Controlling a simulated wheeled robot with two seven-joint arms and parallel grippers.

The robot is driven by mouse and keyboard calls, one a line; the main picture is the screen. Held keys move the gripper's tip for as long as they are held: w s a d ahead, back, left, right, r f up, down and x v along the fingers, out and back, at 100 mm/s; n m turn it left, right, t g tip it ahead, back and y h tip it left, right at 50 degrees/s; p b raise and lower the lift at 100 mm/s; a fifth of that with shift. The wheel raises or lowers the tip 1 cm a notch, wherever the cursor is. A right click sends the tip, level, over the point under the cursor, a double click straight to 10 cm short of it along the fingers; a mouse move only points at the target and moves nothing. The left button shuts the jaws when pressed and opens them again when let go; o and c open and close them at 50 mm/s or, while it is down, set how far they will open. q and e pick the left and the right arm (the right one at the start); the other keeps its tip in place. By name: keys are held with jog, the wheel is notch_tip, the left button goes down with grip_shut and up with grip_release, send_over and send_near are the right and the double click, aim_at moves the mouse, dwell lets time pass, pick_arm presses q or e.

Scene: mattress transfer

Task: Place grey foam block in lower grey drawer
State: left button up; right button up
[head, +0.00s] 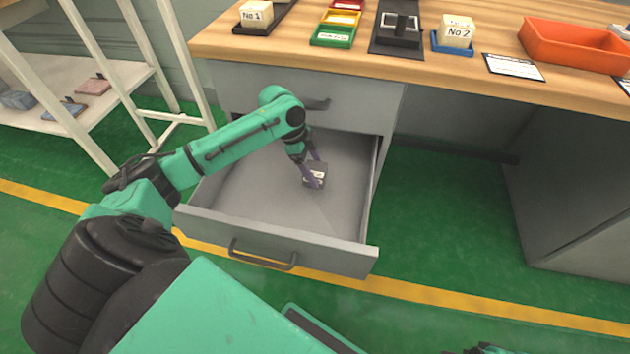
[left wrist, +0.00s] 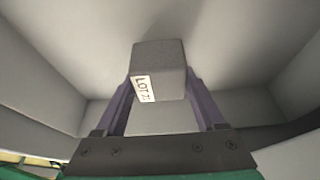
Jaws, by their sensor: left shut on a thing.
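The lower grey drawer (head: 265,218) is pulled open under the wooden desk. My left gripper (head: 313,176) reaches down inside it, toward the right side. It is shut on the grey foam block (head: 315,172), a dark grey block with a white label. In the left wrist view the block (left wrist: 160,65) sits between the two fingers (left wrist: 160,100), with a label reading "LOT" at its lower left. The drawer floor (left wrist: 230,40) lies behind it. I cannot tell whether the block touches the floor. My right gripper does not clearly show.
The upper drawer (head: 290,95) is shut above the open one. The wooden desk top (head: 430,72) holds labelled blocks, small coloured trays and an orange bin (head: 575,45). A white shelf rack (head: 110,90) stands at the left. The rest of the drawer looks empty.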

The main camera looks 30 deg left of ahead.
pick_arm(q)
notch_tip(320, 180, down, 3)
jog(key=shift+f+b, duration=0.2)
jog(key=shift+b, duration=0.3)
jog(key=shift+f, duration=0.15)
jog(key=o, duration=1.3)
jog(key=shift+p+v, duration=0.85)
jog(key=shift+v, duration=1.05)
jog(key=p+v, duration=0.1)
jog(key=v, duration=0.3)
pick_arm(e)
jog(key=f, duration=0.3)
jog(key=shift+w+d+f, duration=0.1)
jog(key=shift+w+f, duration=0.15)
jog(key=shift+w, duration=0.1)
pick_arm(q)
jog(key=shift+d+f, duration=0.1)
jog(key=shift+d, duration=0.05)
pick_arm(e)
jog(key=shift+d, duration=0.1)
